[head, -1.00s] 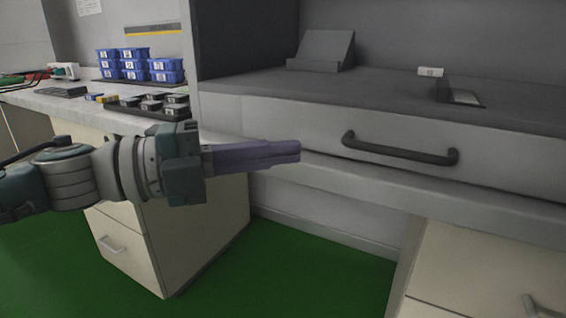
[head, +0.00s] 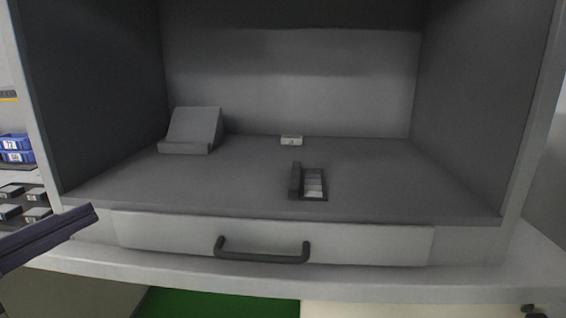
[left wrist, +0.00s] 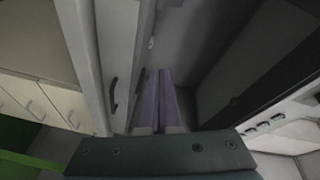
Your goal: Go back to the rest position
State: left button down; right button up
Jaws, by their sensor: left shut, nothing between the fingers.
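My left gripper (head: 90,213) reaches in from the left edge of the head view, with its dark purple fingers together and empty. Its tips are in front of the left end of the closed drawer (head: 160,230), left of the dark drawer handle (head: 262,256). I cannot tell the exact gap to the drawer front. In the left wrist view, the two purple fingers (left wrist: 159,75) lie side by side, shut with nothing between them. My right gripper is not in view.
The grey cabinet holds a sloped stand (head: 195,128), a small white labelled block (head: 291,140) and a dark slotted holder (head: 313,184). Blue bins (head: 17,147) and dark trays (head: 32,196) stand at the far left. The cabinet's side walls bound the space.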

pick_arm(q)
notch_tip(320, 180, up, 7)
jog(key=s+n+g+y+p, duration=0.1)
jog(key=n+y+p, duration=0.4)
jog(key=n+p, duration=0.2)
jog(key=s+d+r+n+g+p, duration=0.3)
jog(key=s+r+n+g+p, duration=0.3)
jog(key=s+p, duration=0.45)
jog(key=s+d+r+n+g+p, duration=0.3)
jog(key=s+r+g+p, duration=0.3)
jog(key=s+r+p, duration=0.35)
notch_tip(320, 180, up, 32)
jog(key=p, duration=3.6)
jog(key=shift+r+y, duration=0.15)
jog(key=shift+y, duration=0.25)
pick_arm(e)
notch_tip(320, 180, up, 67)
pick_arm(q)
jog(key=shift+s, duration=0.1)
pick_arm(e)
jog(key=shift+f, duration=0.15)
